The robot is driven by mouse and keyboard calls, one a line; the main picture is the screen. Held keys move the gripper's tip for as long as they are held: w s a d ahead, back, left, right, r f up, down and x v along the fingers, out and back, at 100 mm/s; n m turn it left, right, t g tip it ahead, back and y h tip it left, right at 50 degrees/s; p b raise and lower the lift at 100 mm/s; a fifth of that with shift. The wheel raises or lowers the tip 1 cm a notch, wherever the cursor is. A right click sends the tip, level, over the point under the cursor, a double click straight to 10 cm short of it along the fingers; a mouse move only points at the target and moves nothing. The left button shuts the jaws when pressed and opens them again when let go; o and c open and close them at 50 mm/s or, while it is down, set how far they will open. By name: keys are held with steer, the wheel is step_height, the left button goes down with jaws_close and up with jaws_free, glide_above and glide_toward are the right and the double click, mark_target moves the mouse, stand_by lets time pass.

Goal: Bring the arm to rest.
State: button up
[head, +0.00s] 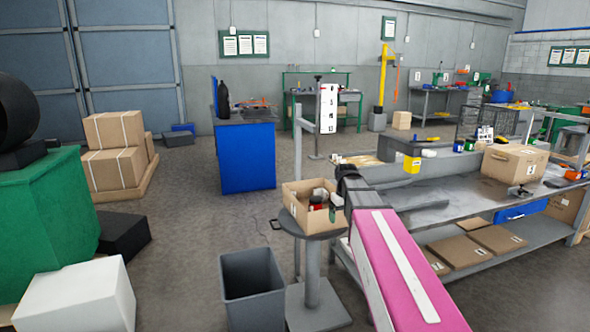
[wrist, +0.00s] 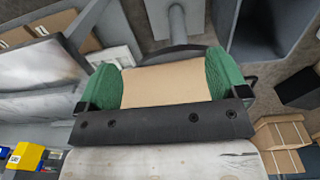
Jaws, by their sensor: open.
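My pink arm link (head: 400,265) reaches forward from the lower right in the head view. Its dark end stands at the right side of an open cardboard box (head: 292,212), and the fingers cannot be made out clearly there. In the wrist view my gripper (wrist: 165,82) is open, with green fingers left and right of a dark bar. A plain tan cardboard surface shows between the fingers. It looks like part of the box, but I cannot tell whether the fingers touch it.
The box holds several small items and stands on a round grey pedestal table (head: 312,283). A grey bin (head: 252,290) stands left of it. A long grey workbench (head: 450,185) runs close on the right, with a numbered carton (head: 515,162) on top. Floor is free towards the blue cabinet (head: 247,157).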

steer(key=s+f+m, duration=0.3)
steer(key=s+f, duration=1.5)
steer(key=f, duration=0.1)
steer(key=shift+s, duration=0.4)
